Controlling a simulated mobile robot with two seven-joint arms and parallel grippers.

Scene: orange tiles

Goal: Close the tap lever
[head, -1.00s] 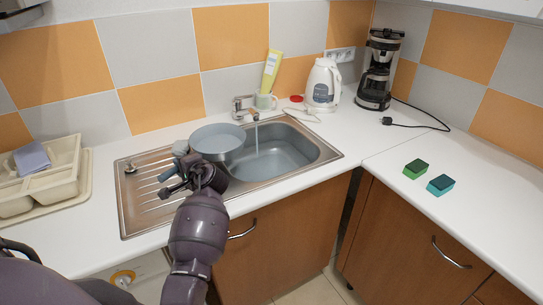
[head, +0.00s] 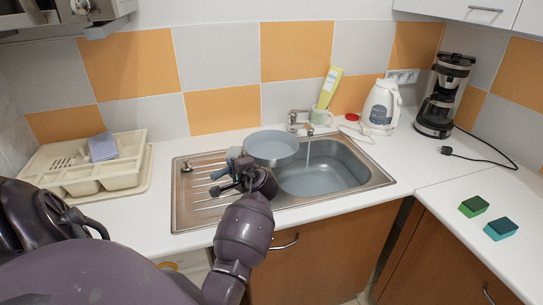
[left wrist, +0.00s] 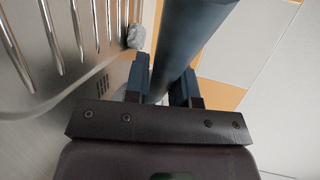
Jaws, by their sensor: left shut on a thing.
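The chrome tap (head: 298,121) stands at the back edge of the sink (head: 335,175). A thin stream of water (head: 308,153) runs from its spout into the basin. The lever is too small to make out clearly. My left gripper (head: 226,178) is over the drainboard, to the left of and in front of the tap, apart from it. In the left wrist view, its fingers (left wrist: 164,84) are shut on a blue-grey handle (left wrist: 190,40), which appears to belong to the grey pan (head: 271,145). The pan is at the basin's left side. My right gripper is not in view.
A mug (head: 321,116) with a yellow-green tube (head: 331,86) stands behind the tap. A white kettle (head: 380,107) and coffee maker (head: 443,98) are to the right. A beige dish rack (head: 85,170) is at left. Two sponges (head: 473,206) lie on the right counter.

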